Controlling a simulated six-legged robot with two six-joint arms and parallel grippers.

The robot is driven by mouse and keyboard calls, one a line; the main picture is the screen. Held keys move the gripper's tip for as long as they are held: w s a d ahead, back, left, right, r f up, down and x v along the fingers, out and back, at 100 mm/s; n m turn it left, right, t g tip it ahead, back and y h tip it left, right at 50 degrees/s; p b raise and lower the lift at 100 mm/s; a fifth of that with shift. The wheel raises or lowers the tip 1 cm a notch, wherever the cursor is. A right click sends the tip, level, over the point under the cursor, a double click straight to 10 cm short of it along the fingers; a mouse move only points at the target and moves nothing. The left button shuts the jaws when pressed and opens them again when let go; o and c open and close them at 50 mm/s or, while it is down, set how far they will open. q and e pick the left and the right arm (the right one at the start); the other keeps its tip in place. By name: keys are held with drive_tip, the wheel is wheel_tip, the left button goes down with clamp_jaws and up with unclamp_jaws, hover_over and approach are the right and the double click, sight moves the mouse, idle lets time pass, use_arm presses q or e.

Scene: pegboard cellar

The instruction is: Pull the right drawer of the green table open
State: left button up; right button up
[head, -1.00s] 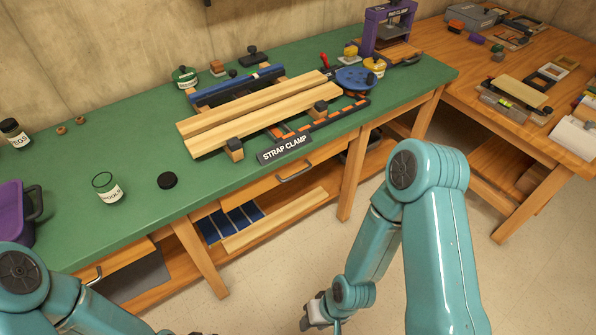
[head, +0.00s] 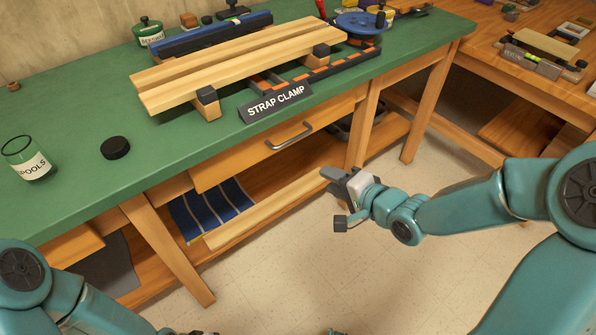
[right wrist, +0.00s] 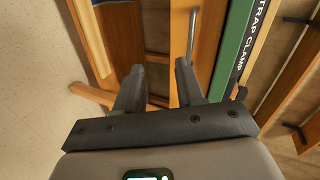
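The green table (head: 72,172) has a wooden right drawer (head: 228,166) under its front edge, and the drawer looks shut. Its grey bar handle (head: 290,136) is on the front, below the STRAP CLAMP sign. My right gripper (head: 338,199) is open and empty, apart from the handle, in front of and below it to the right. In the right wrist view, the handle (right wrist: 193,38) lies beyond the open fingers (right wrist: 160,68), nearer the right finger and not between them. My left arm is at the bottom left; only scraps show at the bottom edge, so its gripper's state is unclear.
A clamp with wooden boards (head: 235,65) stands on the table, with the STRAP CLAMP sign (head: 275,103) at the front edge. A table leg (head: 362,122) stands right of the drawer. A lower shelf (head: 300,190) holds a board and blue panels. Floor in front is clear.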

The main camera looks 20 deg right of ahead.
sight(295, 140)
use_arm(q)
wheel_tip(295, 140, down, 10)
drive_tip(key=a+b, duration=0.1)
drive_tip(key=b, duration=0.7)
drive_tip(key=shift+w+f+n, duration=0.15)
drive_tip(key=shift+w+n, duration=0.15)
drive_tip(key=shift+w, duration=0.05)
use_arm(e)
drive_tip(key=w+a, duration=0.1)
drive_tip(key=w, duration=0.4)
drive_tip(key=w+a+m+t, duration=0.1)
drive_tip(key=w, duration=0.4)
drive_tip(key=w+a+t, duration=0.1)
drive_tip(key=w, duration=0.3)
drive_tip(key=shift+w+a+f+m+y, duration=0.15)
drive_tip(key=shift+w+a+m+y, duration=0.15)
drive_tip(key=shift+w+m+y, duration=0.1)
clamp_jaws()
